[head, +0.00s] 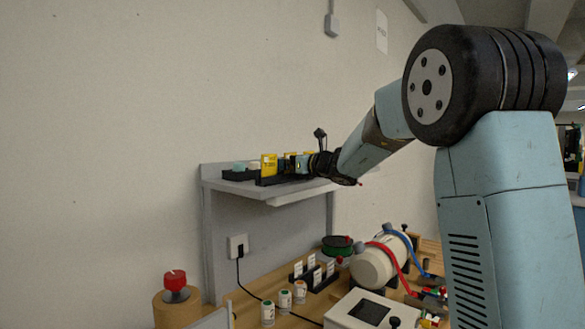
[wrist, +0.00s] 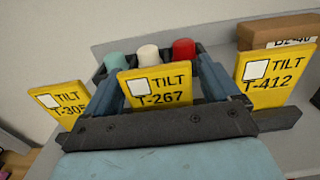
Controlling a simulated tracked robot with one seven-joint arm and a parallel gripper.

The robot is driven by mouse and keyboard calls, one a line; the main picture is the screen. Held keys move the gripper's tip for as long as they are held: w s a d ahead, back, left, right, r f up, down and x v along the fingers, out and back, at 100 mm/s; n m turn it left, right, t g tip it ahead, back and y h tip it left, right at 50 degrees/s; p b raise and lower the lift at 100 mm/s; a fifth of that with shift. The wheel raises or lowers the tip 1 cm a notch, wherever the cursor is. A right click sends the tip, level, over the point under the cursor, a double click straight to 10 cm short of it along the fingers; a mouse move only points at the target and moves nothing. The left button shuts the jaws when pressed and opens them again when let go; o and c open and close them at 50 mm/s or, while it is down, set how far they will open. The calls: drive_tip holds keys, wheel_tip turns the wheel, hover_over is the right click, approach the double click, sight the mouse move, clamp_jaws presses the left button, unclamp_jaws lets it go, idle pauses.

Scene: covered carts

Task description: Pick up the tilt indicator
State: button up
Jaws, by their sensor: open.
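Three yellow tilt indicators show in the wrist view: T-305 (wrist: 60,104) at the left, T-267 (wrist: 156,88) in the middle and T-412 (wrist: 272,76) at the right. Each is a flat card with a white square. My gripper (wrist: 158,70) is open, with one dark finger on each side of T-267. I cannot tell whether the fingers touch it. The lower edge of T-267 is hidden behind a dark bar. In the head view, my gripper (head: 297,164) is at the wall shelf, and one yellow indicator (head: 268,165) shows left of it.
Behind T-267 a dark tray holds a green (wrist: 116,61), a white (wrist: 148,55) and a red (wrist: 184,49) cylinder. A cardboard box (wrist: 276,32) stands behind T-412. Below the grey shelf (head: 292,195), a workbench holds white bottles (head: 285,300) and a cream cylinder (head: 375,266).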

drive_tip(key=c, duration=1)
drive_tip(key=shift+r, duration=0.1)
